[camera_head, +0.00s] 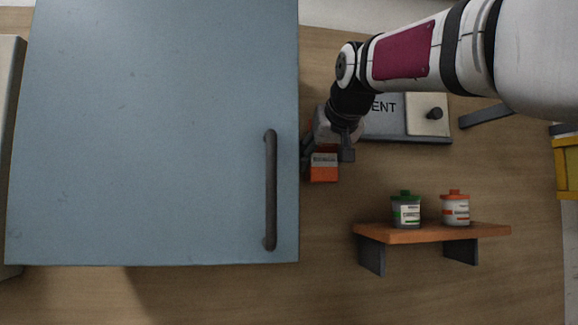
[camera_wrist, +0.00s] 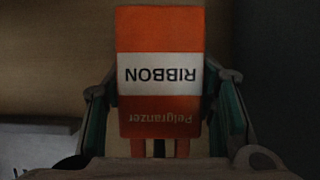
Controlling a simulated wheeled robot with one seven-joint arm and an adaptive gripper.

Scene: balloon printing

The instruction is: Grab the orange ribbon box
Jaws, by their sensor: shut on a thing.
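The orange ribbon box (camera_head: 323,168) is held in my gripper (camera_head: 328,157), just right of the blue-grey cabinet door. In the wrist view the box (camera_wrist: 160,30) is orange with a white band reading "RIBBON", upside down in the picture, with "Pelgranzer" below. The fingers of my gripper (camera_wrist: 162,110) are on both sides of the box, shut on it. The gripper body hides part of the box's upper end in the head view.
A large blue-grey cabinet door (camera_head: 150,130) with a dark vertical handle (camera_head: 270,190) fills the left. A wooden shelf (camera_head: 432,235) at lower right carries a green-lidded jar (camera_head: 406,211) and an orange-lidded jar (camera_head: 455,209). A panel (camera_head: 428,114) with a dark knob is behind my arm. Yellow parts (camera_head: 567,168) stand at the right edge.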

